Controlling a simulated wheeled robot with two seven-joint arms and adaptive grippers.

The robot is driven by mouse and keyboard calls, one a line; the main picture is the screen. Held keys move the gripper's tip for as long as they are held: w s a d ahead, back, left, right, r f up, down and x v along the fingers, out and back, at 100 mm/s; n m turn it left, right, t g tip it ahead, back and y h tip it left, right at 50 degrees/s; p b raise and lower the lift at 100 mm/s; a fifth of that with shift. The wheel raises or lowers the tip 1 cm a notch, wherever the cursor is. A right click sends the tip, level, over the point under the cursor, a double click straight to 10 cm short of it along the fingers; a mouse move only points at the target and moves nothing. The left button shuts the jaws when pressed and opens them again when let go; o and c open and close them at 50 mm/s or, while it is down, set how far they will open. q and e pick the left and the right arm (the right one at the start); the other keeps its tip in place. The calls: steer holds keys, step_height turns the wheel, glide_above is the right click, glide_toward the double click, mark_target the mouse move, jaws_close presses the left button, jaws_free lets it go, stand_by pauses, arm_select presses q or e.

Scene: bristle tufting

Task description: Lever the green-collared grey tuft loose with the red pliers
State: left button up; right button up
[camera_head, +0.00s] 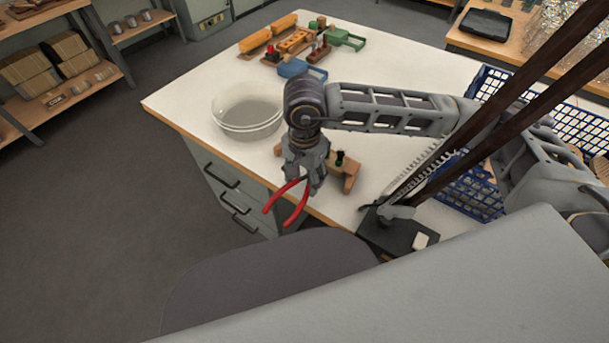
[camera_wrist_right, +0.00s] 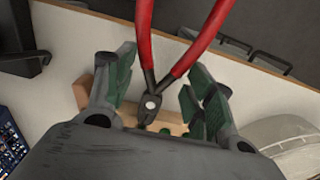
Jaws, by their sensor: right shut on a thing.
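My right gripper (camera_head: 308,180) is over the table's near edge, shut on the red pliers (camera_head: 287,203). The pliers' red handles point away from the hand, out past the table edge. In the right wrist view my right gripper (camera_wrist_right: 160,85) has its green-padded fingers either side of the pliers' dark head (camera_wrist_right: 149,103). A dark tuft with a green collar (camera_head: 340,158) stands on a small wooden block (camera_head: 350,172), just right of the gripper. The block (camera_wrist_right: 85,92) also shows behind the fingers, partly hidden. Whether the pliers touch the tuft is hidden. My left gripper is out of view.
A white bowl (camera_head: 247,115) stands left of my right arm. Wooden, yellow and green pieces (camera_head: 296,41) lie at the back of the table. A blue crate (camera_head: 473,192) and a black stand (camera_head: 385,232) are at the right. The back middle of the white tabletop (camera_head: 375,65) is clear.

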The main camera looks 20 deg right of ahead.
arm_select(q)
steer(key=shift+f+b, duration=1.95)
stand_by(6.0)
